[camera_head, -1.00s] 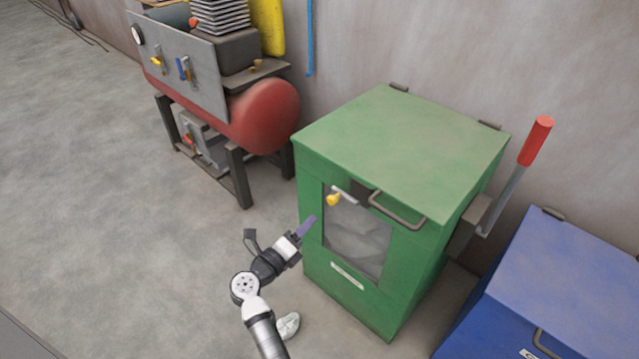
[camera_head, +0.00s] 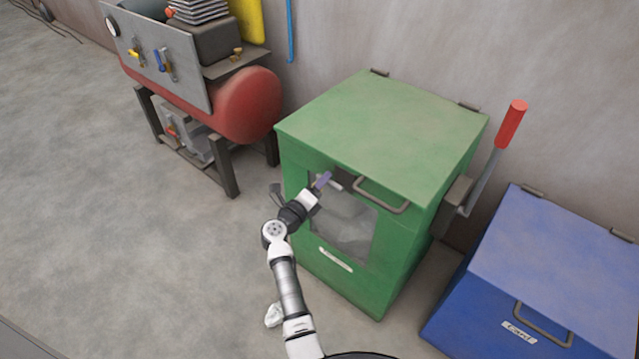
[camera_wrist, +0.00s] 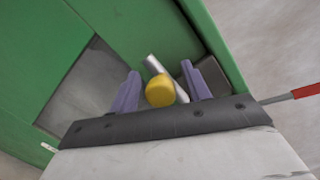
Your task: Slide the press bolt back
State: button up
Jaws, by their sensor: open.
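The green press (camera_head: 395,135) stands against the wall with its lid down and a window in its front. The bolt is a grey metal rod (camera_wrist: 155,66) with a yellow knob (camera_wrist: 160,90), just under the lid's front edge. In the head view only a short piece of the rod (camera_head: 336,185) shows beside my gripper (camera_head: 323,181), and the knob is hidden. In the wrist view my gripper (camera_wrist: 164,90) is open, with one purple finger on each side of the yellow knob. I see gaps between the knob and both fingers; whether either touches is unclear.
A lid handle (camera_head: 382,195) is right of the bolt. A lever with a red grip (camera_head: 511,124) rises at the press's right side. A blue bin (camera_head: 560,260) stands to the right, a red tank machine (camera_head: 245,105) at back left. The left floor is clear.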

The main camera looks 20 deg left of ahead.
grip_shut()
jog(key=a, duration=0.1)
jog(key=w+a+b, duration=0.1)
jog(key=a, duration=0.2)
jog(key=shift+w+a+f+b, duration=0.1)
jog(key=shift+w+a+b, duration=0.05)
jog(key=shift+w+b, duration=0.15)
jog(key=shift+a+r, duration=0.2)
grip_release()
jog(key=shift+a+f, duration=0.1)
jog(key=shift+a, duration=0.05)
jog(key=b+v, duration=0.2)
jog(key=v, duration=1.1)
jog(key=shift+s, duration=0.35)
